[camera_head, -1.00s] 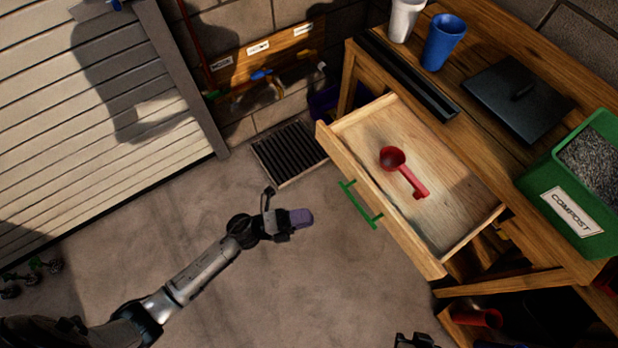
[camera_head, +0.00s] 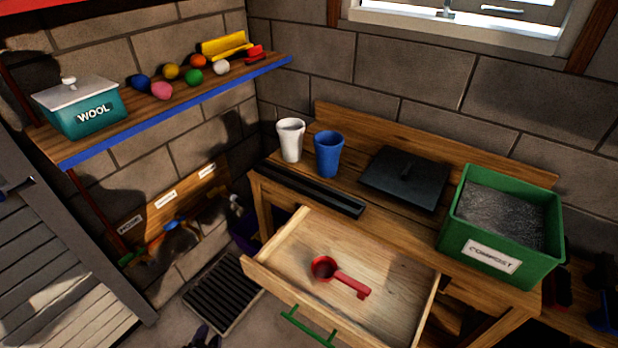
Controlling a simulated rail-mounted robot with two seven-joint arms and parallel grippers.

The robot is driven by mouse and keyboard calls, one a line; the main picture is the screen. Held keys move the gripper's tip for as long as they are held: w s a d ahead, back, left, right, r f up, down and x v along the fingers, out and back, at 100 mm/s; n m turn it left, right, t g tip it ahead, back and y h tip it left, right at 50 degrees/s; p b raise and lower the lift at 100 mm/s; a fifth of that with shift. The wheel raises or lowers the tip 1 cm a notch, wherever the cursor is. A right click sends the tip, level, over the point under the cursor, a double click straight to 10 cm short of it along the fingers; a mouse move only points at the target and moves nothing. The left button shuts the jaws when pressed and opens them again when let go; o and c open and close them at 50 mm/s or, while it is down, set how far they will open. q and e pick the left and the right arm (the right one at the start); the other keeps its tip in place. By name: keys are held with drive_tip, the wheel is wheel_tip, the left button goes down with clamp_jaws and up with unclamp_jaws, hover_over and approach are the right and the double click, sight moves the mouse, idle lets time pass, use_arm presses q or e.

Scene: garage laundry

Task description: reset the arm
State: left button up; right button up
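Only a small dark part of my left gripper (camera_head: 205,338) shows, at the bottom edge of the head view, below the floor grate. The rest of that arm is out of the picture, and I cannot tell whether its fingers are apart. My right gripper is not in view. A wooden drawer (camera_head: 394,318) with a green handle (camera_head: 306,326) is pulled out of the workbench. A red scoop (camera_head: 340,277) lies inside it. The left gripper is apart from the drawer, to its left.
The workbench (camera_head: 385,205) holds a white cup (camera_head: 290,140), a blue cup (camera_head: 328,154), a dark lidded panel (camera_head: 405,178) and a green compost bin (camera_head: 500,228). A wall shelf (camera_head: 180,108) carries a teal wool box (camera_head: 82,108) and several coloured balls. A grate (camera_head: 222,292) lies on the floor.

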use_arm(q)
drive_tip(key=s+d+r+n+g+p, duration=0.1)
drive_tip(key=s+r+n+g+p, duration=0.3)
drive_tip(key=s, duration=0.4)
drive_tip(key=s+d+r+n+g+h+p, duration=0.1)
drive_tip(key=s+r+g+p, duration=0.3)
drive_tip(key=s, duration=0.4)
drive_tip(key=s+d+r+n+g+p, duration=0.1)
drive_tip(key=s+r+n+g+p, duration=0.2)
drive_tip(key=s+r, duration=0.4)
drive_tip(key=w+r+p+v, duration=0.1)
drive_tip(key=w+p+v, duration=0.2)
drive_tip(key=p+v, duration=1.4)
drive_tip(key=w+r+p+v, duration=0.1)
drive_tip(key=w+p+v, duration=0.3)
drive_tip(key=p+v, duration=1.3)
drive_tip(key=p, duration=0.4)
drive_tip(key=shift+r+t, duration=0.3)
drive_tip(key=shift+r, duration=0.1)
drive_tip(key=shift+a, duration=0.2)
